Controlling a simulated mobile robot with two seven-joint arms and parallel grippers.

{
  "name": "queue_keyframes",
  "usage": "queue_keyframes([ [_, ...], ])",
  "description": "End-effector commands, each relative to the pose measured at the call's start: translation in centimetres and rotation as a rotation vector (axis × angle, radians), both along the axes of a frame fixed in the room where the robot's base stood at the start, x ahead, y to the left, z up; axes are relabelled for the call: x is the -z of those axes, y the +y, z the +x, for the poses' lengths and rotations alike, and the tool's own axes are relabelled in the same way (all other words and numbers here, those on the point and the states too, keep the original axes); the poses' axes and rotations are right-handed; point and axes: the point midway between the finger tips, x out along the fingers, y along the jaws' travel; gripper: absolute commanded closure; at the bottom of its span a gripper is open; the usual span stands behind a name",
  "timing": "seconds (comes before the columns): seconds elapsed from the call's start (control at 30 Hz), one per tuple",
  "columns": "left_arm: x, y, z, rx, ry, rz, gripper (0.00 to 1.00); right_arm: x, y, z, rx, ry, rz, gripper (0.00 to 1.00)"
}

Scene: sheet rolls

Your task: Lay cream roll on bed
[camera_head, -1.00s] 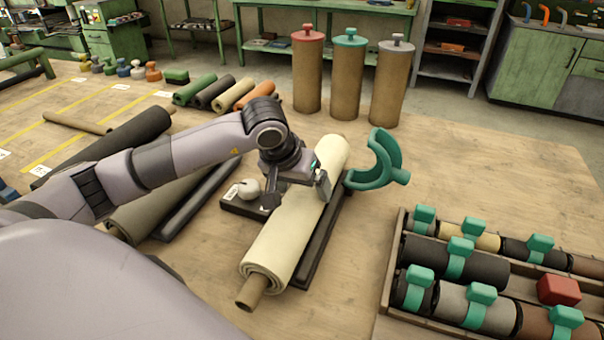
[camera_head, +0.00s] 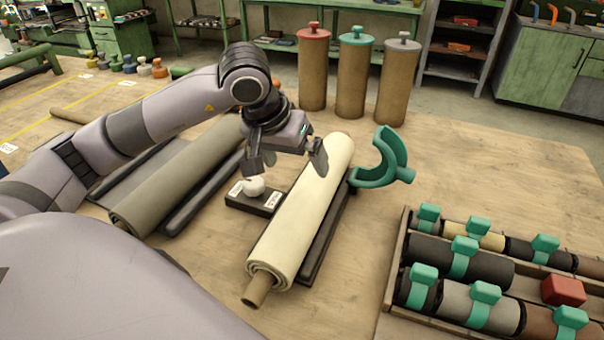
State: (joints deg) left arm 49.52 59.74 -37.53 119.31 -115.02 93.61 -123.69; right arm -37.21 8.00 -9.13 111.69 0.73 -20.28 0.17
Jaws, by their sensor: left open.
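The cream roll (camera_head: 300,220) lies lengthwise on the table area in front of me, its brown core sticking out at the near end. A dark bed (camera_head: 327,240) shows along its right side and the roll appears to rest on it; most of the bed is hidden under the roll. My left gripper (camera_head: 287,163) is open and empty above the roll's far half, with one finger to the left of the roll and the other over it. My right gripper is not in view.
A small dark block (camera_head: 262,202) with a pale knob stands left of the roll. A teal U-shaped piece (camera_head: 380,165) is to its right. An olive roll (camera_head: 170,190) lies at left. A wooden crate (camera_head: 395,275) of strapped rolls is at right.

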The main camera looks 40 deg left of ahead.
Motion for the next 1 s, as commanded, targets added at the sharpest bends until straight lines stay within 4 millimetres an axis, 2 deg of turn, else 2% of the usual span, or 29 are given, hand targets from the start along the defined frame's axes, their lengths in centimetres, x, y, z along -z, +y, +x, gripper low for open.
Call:
queue_keyframes([
  [0.1,-1.8,0.1,-0.7,0.000,-0.003,0.001,0.00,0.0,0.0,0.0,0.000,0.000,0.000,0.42],
  [0.3,-3.0,0.2,-1.4,0.000,0.000,0.000,0.00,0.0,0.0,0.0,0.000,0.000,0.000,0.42],
  [1.0,-3.0,0.2,-1.4,0.001,0.001,0.000,0.00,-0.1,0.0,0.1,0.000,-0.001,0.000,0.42],
])
